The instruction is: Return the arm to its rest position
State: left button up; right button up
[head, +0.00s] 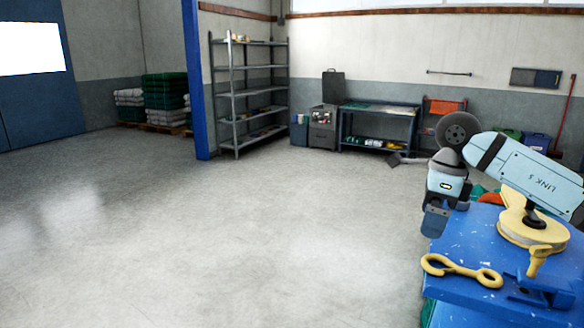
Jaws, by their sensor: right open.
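My right arm (530,170) comes in from the right edge, bent at a dark round joint, with its forearm above the blue bench. My right gripper (437,218) points down at the bench's far left corner. It is open, and I see nothing between its fingers. One finger largely hides the other. I cannot tell how high it is above the bench top. My left gripper is not in view.
The blue bench (450,276) at lower right holds a yellow hook (462,270) and a yellow pulley block (530,232) under my arm. The grey floor (220,230) to the left is clear. Shelves (250,95) and a workbench (380,108) stand at the back wall.

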jog(key=s+a+f+m+y+p, duration=0.1)
jog(key=s+a+f+m+y, duration=0.25)
jog(key=a+y, duration=0.35)
jog(key=s+a+f+m+y, duration=0.25)
jog(key=a+f+y, duration=0.2)
jog(key=a, duration=0.45)
jog(key=s+a+f+m+y+p, duration=0.1)
jog(key=s+a+f+m+y, duration=0.15)
jog(key=a+y, duration=0.5)
jog(key=s+d+f+m+t+h, duration=0.25)
jog(key=f+m+t+h, duration=0.25)
jog(key=f+m+t, duration=0.6)
jog(key=s+d+f+m+t+h, duration=0.2)
jog(key=d+f+m+t+h, duration=0.35)
jog(key=m, duration=1.05)
jog(key=s+d+f+m+g+h, duration=0.2)
jog(key=s+f+m+h, duration=0.1)
jog(key=s+f, duration=0.4)
jog(key=s+d+f+m+g+h+p, duration=0.1)
jog(key=s+d+f+m+g+h, duration=0.1)
jog(key=s+f+m, duration=0.4)
notch_tip(320, 180, down, 2)
jog(key=shift+s+f+g+h+p, duration=0.25)
jog(key=shift+s+g+h, duration=0.3)
jog(key=shift+s+h, duration=0.45)
jog(key=shift+r+m, duration=0.1)
jog(key=shift+m, duration=0.15)
